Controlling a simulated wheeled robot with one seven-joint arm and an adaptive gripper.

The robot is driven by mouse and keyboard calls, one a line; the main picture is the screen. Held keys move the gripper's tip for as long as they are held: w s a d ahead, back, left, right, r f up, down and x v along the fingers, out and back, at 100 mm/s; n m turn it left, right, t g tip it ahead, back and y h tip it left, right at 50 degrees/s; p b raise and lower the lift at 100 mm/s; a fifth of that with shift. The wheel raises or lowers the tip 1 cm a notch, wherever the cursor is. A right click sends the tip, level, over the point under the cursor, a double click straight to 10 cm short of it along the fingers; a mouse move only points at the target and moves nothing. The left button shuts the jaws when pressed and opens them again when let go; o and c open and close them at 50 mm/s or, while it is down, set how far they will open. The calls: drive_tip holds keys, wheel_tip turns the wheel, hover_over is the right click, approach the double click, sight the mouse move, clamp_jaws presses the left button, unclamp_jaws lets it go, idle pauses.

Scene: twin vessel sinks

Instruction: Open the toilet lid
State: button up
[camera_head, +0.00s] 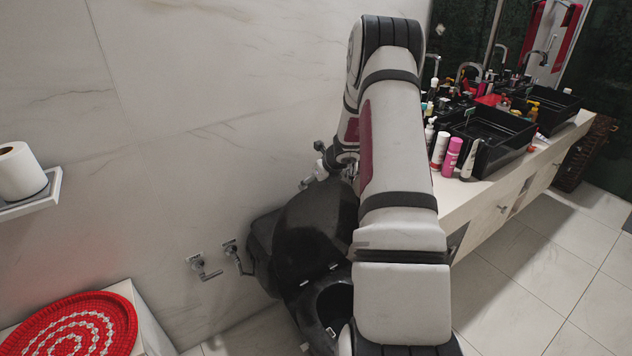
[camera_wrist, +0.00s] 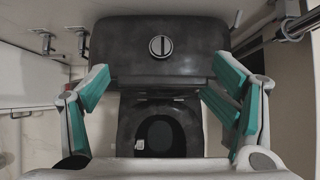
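The black toilet stands against the wall in the head view. Its lid (camera_head: 315,222) is raised and leans back toward the cistern (camera_head: 262,240). The seat ring and bowl opening (camera_head: 332,305) are exposed below, partly hidden by my arm. The wrist view looks down on the cistern top (camera_wrist: 120,45) with a round flush button (camera_wrist: 160,46), and on the bowl opening (camera_wrist: 162,136). The raised lid is hard to make out there. My gripper (camera_wrist: 160,80) is open and empty, its teal-padded fingers spread wide over the toilet. It is hidden behind my arm in the head view.
A counter (camera_head: 470,200) with black vessel sinks (camera_head: 495,135) and several bottles is to the right. Wall valves (camera_head: 205,266) are left of the toilet. A red round mat (camera_head: 75,325) lies on a ledge at lower left. The floor (camera_head: 530,275) at right is clear.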

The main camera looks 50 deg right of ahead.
drive_tip(key=shift+s, duration=0.1)
drive_tip(key=shift+s+r, duration=0.35)
drive_tip(key=shift+r, duration=0.05)
drive_tip(key=v, duration=1.1)
drive_tip(key=shift+w+a, duration=0.1)
drive_tip(key=shift+a, duration=0.05)
